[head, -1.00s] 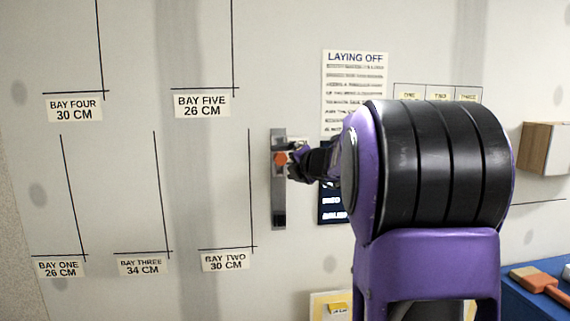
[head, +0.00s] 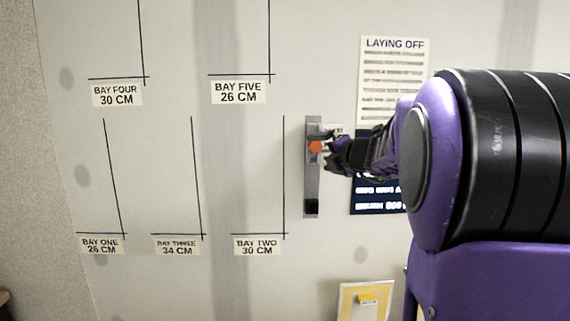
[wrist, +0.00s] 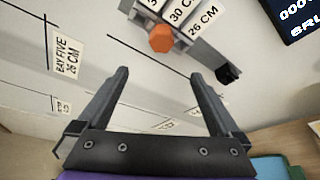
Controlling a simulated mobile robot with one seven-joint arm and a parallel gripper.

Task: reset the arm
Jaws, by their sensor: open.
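My gripper (wrist: 157,88) is open and empty in the wrist view, its two dark fingers spread apart. In the head view my gripper (head: 328,153) is at the wall, just right of a grey vertical rail with an orange knob (head: 315,147). In the wrist view the orange knob (wrist: 162,38) lies beyond the fingertips, apart from them, on the rail marked 30 CM and 26 CM. My purple and black arm covers the right side of the head view and hides what is behind it.
The wall has black corner lines and labels such as BAY TWO (head: 257,244) and BAY FIVE (head: 238,92). A LAYING OFF sheet (head: 394,75) and a dark display (head: 375,199) are right of the rail. A yellow-bordered board (head: 364,302) is below.

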